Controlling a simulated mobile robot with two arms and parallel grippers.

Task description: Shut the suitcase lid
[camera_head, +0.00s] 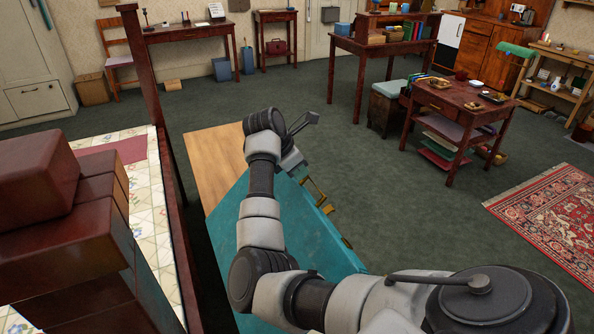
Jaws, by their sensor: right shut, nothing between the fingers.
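The teal suitcase (312,232) lies on a light wooden surface (215,160) in the lower middle of the head view. Brass fittings (313,190) show along its right edge. My right arm crosses over it and hides much of it, so I cannot tell how far the lid stands open. My right gripper (303,123) is shut and empty, near the suitcase's far right corner. I cannot tell whether it touches the suitcase. My left gripper is not in view.
A bed with a floral quilt (150,209) and a dark wooden post (150,70) is at the left, beside large dark red blocks (70,232). A low table (450,110) with small items stands to the right, near a patterned rug (555,215). Green carpet between is clear.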

